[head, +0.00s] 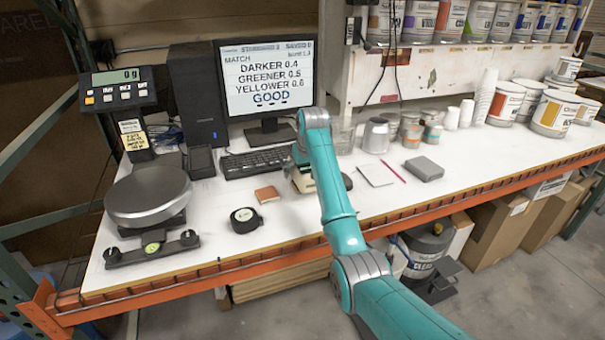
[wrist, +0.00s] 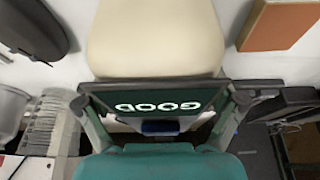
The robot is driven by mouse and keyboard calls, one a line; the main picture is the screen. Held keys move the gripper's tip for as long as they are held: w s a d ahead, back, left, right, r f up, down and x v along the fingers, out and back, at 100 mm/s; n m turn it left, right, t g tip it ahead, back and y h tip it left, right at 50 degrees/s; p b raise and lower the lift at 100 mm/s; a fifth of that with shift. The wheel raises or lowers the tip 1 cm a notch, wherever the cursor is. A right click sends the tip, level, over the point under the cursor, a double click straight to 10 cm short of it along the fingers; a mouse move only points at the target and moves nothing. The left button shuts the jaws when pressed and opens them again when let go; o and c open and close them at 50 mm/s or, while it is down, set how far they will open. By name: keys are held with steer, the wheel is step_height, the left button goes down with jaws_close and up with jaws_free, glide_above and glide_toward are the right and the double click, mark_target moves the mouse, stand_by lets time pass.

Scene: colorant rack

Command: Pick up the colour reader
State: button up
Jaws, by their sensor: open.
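The cream, rounded body that I take to be the colour reader lies on the white bench in the head view (head: 305,184), partly hidden by my teal arm. In the wrist view the cream body (wrist: 155,38) fills the top middle. My gripper is low over the bench at the reader; its fingers show at the left and right in the wrist view (wrist: 162,108), open and apart. I cannot tell how far the reader is between them.
Behind are the keyboard (head: 258,162) and monitor (head: 267,85). The bench's front strip is mostly clear.

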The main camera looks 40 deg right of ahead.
steer(key=shift+r, duration=0.1)
jaws_close()
steer(key=shift+r, duration=5)
